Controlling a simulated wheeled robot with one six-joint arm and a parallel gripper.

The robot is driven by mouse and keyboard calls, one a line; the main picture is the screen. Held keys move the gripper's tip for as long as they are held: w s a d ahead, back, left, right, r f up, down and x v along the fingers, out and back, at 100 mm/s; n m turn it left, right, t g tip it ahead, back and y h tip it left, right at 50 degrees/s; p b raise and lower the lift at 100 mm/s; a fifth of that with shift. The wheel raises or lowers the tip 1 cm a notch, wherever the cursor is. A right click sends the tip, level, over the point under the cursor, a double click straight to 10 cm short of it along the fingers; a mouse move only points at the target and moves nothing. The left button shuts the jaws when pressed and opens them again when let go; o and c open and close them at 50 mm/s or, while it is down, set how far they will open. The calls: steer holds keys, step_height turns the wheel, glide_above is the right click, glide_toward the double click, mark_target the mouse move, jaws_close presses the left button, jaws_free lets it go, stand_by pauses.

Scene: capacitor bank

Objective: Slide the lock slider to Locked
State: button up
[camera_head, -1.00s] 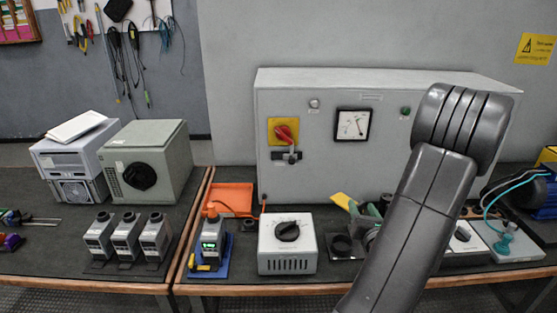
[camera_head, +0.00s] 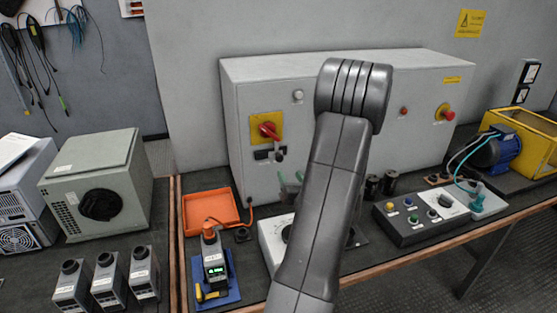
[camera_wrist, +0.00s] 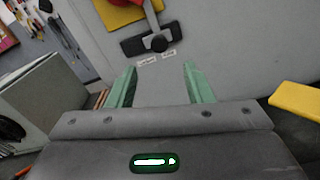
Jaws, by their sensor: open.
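The lock slider (camera_head: 264,155) is a dark horizontal track on the grey cabinet front, under a red rotary switch (camera_head: 268,130) on a yellow plate. My gripper (camera_wrist: 160,67) has two green fingers, apart and empty. They point toward the cabinet just below the slider, with the knob between their lines and not touched. In the head view, my gripper (camera_head: 290,180) is partly hidden behind my arm, below and right of the slider.
The bench below holds an orange tray (camera_head: 210,207), a meter on a blue base (camera_head: 216,275), a white dial box (camera_head: 272,238) partly behind my arm, and a button box (camera_head: 425,218). The cabinet front (camera_head: 240,178) around the slider is mostly clear.

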mark_target(280, 160)
steer(key=p+x, duration=0.1)
steer(key=x, duration=0.8)
steer(key=shift+w+a+p, duration=0.1)
steer(key=shift+w+p, duration=0.2)
steer(key=shift+p, duration=0.1)
steer(key=shift+c, duration=0.5)
jaws_close()
